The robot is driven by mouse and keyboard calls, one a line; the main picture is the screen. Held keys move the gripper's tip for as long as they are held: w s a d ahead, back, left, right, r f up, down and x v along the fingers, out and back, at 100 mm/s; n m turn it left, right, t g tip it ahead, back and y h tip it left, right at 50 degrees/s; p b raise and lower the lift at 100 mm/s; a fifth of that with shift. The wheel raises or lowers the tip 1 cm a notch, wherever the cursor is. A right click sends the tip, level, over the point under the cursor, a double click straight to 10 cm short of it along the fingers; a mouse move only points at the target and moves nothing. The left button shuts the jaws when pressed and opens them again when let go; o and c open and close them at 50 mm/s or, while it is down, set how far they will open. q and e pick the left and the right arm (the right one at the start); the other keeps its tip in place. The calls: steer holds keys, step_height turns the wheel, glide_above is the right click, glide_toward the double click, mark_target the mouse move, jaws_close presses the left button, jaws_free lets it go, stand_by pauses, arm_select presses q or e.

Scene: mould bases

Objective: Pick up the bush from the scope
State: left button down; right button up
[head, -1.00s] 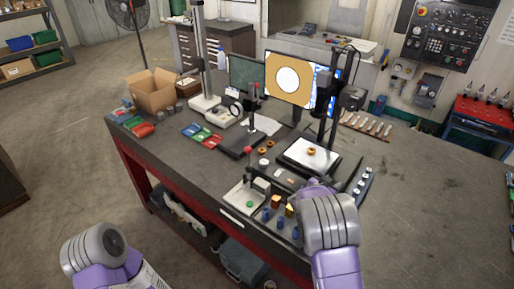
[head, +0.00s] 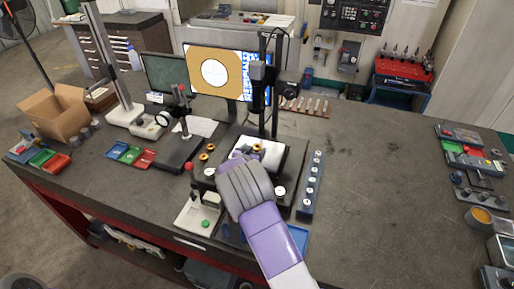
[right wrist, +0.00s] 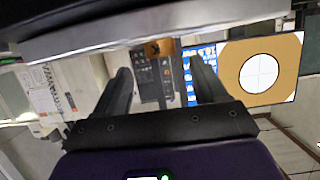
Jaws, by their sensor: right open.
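The scope stage (head: 272,156) is a white plate on a black base with a dark post and camera head above. My right gripper (head: 251,153) reaches over the front of the stage and hides most of the bush in the head view. Its two dark fingers (right wrist: 162,77) are apart with nothing gripped. My left gripper is out of sight.
The monitor (head: 214,73) behind the scope shows a white disc on orange. The table at right is largely clear.

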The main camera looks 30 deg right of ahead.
mark_target(258, 146)
steer(key=x, duration=0.4)
steer(key=shift+a+f, duration=0.2)
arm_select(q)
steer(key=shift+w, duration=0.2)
arm_select(e)
steer(key=shift+s+r, duration=0.1)
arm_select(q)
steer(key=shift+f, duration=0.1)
